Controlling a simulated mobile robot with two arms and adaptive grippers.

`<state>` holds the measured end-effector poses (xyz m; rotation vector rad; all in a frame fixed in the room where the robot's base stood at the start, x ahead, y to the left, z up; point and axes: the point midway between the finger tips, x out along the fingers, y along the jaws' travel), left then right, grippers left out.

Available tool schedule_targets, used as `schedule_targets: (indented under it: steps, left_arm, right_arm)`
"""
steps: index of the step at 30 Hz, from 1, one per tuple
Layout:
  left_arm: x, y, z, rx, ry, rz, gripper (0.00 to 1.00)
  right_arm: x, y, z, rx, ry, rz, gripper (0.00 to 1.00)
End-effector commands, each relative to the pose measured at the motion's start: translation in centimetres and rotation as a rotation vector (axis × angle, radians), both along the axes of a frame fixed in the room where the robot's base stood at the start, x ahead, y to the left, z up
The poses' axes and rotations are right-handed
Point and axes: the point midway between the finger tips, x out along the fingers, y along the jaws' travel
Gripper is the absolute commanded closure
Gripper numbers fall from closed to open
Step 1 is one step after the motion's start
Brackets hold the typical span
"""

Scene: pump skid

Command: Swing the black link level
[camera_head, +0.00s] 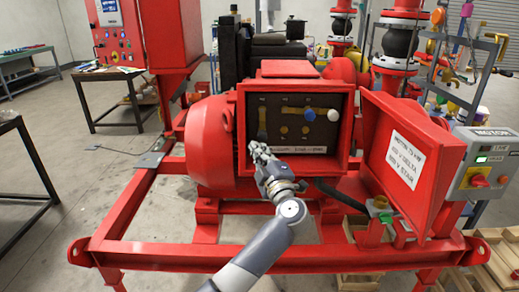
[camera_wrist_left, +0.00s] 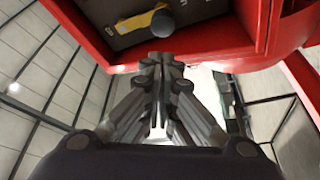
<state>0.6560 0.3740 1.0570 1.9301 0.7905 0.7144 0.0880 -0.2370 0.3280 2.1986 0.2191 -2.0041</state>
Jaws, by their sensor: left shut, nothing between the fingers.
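The open red terminal box (camera_head: 242,118) on the motor holds a dark panel with brass links. A brass link (camera_head: 262,122) hangs upright at the left of the panel, and its lower end is hard to make out. In the left wrist view a black ball knob (camera_wrist_left: 163,22) shows near a brass strip (camera_wrist_left: 133,22); I take it for the black link's knob. My left gripper (camera_head: 257,150) is shut and empty, in front of the box's lower left edge. In the left wrist view its fingertips (camera_wrist_left: 162,60) are just below the knob, apparently apart from it. My right gripper is not in view.
A blue knob (camera_head: 308,115) and a white knob (camera_head: 333,115) sit to the right on the panel. The red box door (camera_head: 408,160) stands open on the right, beside a grey motor switch box (camera_head: 483,165). The red skid frame (camera_head: 150,252) runs below.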

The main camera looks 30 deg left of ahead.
Motion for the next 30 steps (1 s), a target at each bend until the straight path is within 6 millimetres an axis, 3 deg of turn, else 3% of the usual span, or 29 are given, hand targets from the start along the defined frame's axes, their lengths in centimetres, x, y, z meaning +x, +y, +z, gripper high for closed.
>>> schedule_targets:
  steps: [6,12,30]
  left_arm:
    - [2.6,3.3,0.9,0.005,0.0,0.002,1.0]
    - [4.2,5.0,1.2,0.003,0.0,0.0,1.0]
    - [4.7,5.4,1.2,-0.009,-0.006,-0.001,1.0]
  right_arm:
    - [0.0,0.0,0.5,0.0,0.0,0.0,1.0]
    - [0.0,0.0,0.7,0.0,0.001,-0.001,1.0]
    - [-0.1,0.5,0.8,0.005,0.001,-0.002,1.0]
